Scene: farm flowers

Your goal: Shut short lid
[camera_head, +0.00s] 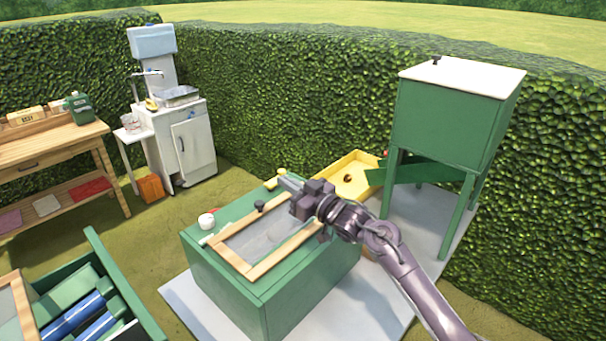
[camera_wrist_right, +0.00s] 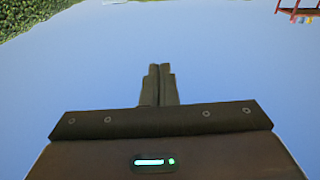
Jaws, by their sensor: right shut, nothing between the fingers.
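A wood-framed lid with a grey pane (camera_head: 262,236) lies about flat on top of a green box (camera_head: 225,283). A small black knob (camera_head: 259,206) shows at its far edge. I cannot tell whether this is the short lid or whether it is fully down. My right gripper (camera_head: 287,184) is over the far right part of the box top and hides that corner of the lid. Its fingers (camera_wrist_right: 160,85) are together and empty in the wrist view, with plain blue behind them. My left gripper is not in view.
A white cup (camera_head: 206,221) stands on the box's left edge. A yellow tray (camera_head: 350,175) and a tall green hopper (camera_head: 448,110) stand behind right. A green bin with blue rollers (camera_head: 75,313) and another wooden frame (camera_head: 14,308) are front left. Hedges enclose the yard.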

